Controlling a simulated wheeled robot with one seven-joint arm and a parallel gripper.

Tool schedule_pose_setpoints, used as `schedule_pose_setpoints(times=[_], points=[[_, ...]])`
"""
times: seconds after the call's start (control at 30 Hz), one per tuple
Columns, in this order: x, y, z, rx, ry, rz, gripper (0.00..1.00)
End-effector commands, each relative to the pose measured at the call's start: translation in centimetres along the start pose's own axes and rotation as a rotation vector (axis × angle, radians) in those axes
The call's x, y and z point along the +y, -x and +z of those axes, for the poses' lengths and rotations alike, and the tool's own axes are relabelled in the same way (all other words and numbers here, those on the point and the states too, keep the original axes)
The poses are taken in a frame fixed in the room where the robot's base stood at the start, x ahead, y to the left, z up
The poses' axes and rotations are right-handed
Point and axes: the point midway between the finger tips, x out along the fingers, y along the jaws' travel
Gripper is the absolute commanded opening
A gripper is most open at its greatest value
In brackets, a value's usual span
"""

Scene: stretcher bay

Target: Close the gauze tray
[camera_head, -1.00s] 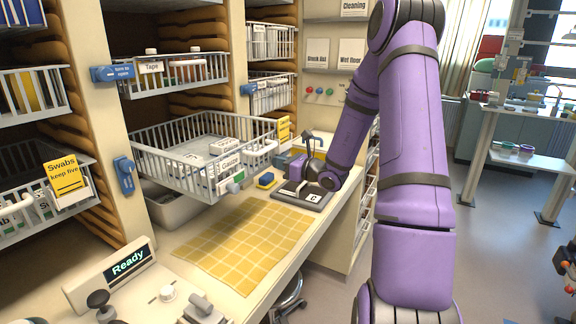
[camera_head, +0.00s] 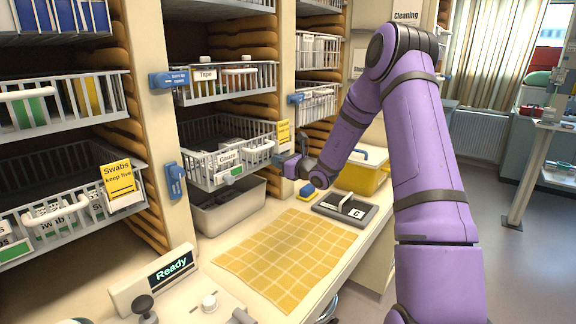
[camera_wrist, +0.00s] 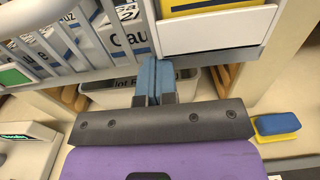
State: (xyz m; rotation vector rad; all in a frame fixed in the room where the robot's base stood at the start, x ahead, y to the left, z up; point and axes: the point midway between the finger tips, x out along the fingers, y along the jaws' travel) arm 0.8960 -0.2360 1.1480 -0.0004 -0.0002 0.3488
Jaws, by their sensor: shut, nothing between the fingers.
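The gauze tray (camera_head: 202,172) is a grey wire basket labelled Gauze, at middle height in the shelf bay, holding white packs. Its front still stands out a little from the bay, above a grey bin. My gripper (camera_head: 277,160) is at the right end of the tray's front in the head view. In the wrist view the blue fingertips (camera_wrist: 153,80) are together and empty, close against the tray's front (camera_wrist: 88,75) beside a white label holder (camera_wrist: 215,30). Whether they touch is hard to tell.
The tape tray (camera_head: 225,97) is above, and the swabs tray (camera_head: 75,225) stands out at the left. Blue latches (camera_head: 175,182) sit on the post. The grey bin (camera_head: 235,210), yellow mat (camera_head: 290,250), sponge (camera_head: 306,191), black board (camera_head: 328,210) and yellow box (camera_head: 360,178) occupy the counter.

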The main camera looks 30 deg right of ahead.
Motion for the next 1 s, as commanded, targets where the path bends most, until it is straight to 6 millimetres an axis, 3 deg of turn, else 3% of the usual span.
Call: schedule_pose_setpoints(times=[0.4, 1.0], points=[[0.0, -5.4, 0.0, 0.0, -0.001, 0.0, 0.0], [0.0, -6.9, 0.3, -0.005, 0.0, 0.0, 0.0]])
